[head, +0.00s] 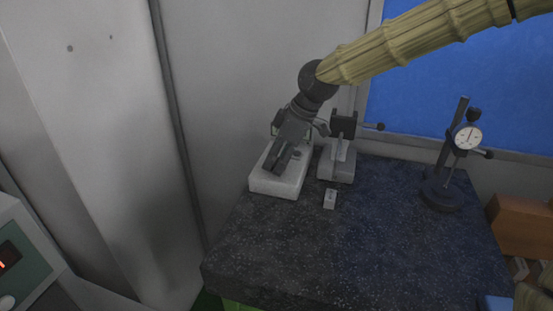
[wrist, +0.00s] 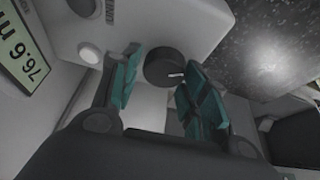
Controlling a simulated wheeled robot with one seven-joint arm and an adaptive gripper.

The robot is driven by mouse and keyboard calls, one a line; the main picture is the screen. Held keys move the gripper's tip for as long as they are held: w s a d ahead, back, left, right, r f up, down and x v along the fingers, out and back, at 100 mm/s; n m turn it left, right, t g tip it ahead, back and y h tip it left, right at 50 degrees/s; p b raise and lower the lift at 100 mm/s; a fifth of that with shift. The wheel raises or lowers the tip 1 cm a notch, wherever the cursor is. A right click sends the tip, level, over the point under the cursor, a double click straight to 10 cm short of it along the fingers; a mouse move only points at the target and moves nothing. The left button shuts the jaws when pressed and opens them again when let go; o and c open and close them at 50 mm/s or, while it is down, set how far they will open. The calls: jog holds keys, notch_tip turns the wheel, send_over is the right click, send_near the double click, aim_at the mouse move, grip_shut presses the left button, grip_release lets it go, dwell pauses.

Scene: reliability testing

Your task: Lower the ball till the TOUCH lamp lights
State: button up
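My gripper (head: 280,166) points down over a pale block-shaped device (head: 266,186) at the left of the dark table. In the wrist view my gripper (wrist: 158,75) has its two teal-padded fingers apart. A dark round knob (wrist: 168,66) with a white mark shows between and beyond the fingertips, close to the right finger. I cannot tell whether the fingers touch it. A round white button or lamp (wrist: 90,53) sits on the device to the left, and it does not look lit. A display (wrist: 28,55) reads about 76.6. I cannot make out the ball or a TOUCH label.
A small stand with a dark clamp (head: 343,125) is right beside the device. A small white block (head: 330,199) lies in front of it. A dial gauge stand (head: 440,192) is farther right, near a brown box (head: 522,226). The front of the dark table (head: 350,250) is clear.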

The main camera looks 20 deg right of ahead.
jog(key=shift+o, duration=1.2)
jog(key=v, duration=1.2)
